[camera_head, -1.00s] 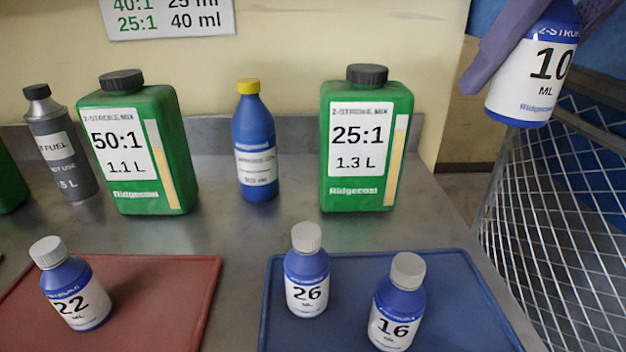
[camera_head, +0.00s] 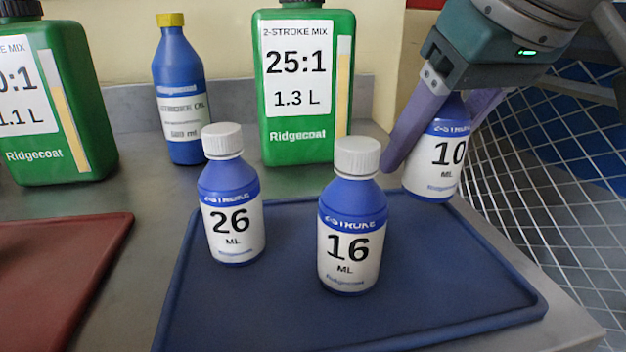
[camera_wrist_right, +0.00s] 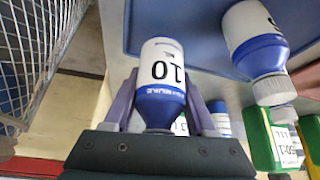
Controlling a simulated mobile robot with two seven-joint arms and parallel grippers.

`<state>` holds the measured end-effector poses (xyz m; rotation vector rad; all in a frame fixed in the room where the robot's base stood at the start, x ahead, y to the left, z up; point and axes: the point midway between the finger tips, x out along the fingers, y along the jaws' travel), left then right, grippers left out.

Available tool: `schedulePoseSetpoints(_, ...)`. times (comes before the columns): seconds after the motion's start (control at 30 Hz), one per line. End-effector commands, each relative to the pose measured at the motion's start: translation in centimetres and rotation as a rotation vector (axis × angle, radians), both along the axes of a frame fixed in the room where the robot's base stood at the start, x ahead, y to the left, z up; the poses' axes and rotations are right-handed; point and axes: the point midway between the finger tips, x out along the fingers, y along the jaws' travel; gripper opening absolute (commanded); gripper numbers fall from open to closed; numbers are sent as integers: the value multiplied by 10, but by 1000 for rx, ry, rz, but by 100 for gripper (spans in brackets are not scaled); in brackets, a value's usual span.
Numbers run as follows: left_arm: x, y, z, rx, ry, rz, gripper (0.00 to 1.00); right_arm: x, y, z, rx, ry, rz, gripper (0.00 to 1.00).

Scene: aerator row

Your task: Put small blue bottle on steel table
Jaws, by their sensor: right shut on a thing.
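My right gripper (camera_head: 432,140) is shut on a small blue bottle (camera_head: 436,186) with a white label reading 10 ML. The bottle is upright at the far right corner of the blue tray (camera_head: 450,280) on the steel table (camera_head: 130,290). I cannot tell whether its base touches the tray. The wrist view shows the bottle (camera_wrist_right: 160,75) between the purple fingers, its cap hidden by the gripper. Two more small blue bottles with white caps stand on the tray, marked 26 (camera_head: 232,215) and 16 (camera_head: 352,235). My left gripper is out of view.
A green 25:1 jug (camera_head: 300,145), a blue bottle with yellow cap (camera_head: 180,95) and another green jug (camera_head: 60,125) stand along the back. A red tray (camera_head: 60,270) lies at left. Wire mesh (camera_head: 550,170) stands beyond the right table edge. The blue tray's front right is clear.

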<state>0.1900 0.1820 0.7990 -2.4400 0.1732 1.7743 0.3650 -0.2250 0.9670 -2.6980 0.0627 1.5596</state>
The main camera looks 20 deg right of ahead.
Motion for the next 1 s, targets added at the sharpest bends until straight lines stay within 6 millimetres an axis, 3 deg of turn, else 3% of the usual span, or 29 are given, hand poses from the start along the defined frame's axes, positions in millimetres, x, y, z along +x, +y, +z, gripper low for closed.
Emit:
schedulePoseSetpoints(0.23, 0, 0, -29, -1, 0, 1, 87, -1, 9, -41, 0, 2, 9, 0)
schedulePoseSetpoints(0.63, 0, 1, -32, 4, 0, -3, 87, -1, 9, -43, -1, -1, 10, 0)
schedulePoseSetpoints(0.67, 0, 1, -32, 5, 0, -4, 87, -1, 9, -43, -1, 0, 10, 58)
schedulePoseSetpoints(0.9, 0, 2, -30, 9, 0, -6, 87, -1, 9, -42, 0, 1, 10, 85)
schedulePoseSetpoints(1.0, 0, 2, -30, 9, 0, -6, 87, -1, 9, -42, 0, 1, 10, 87)
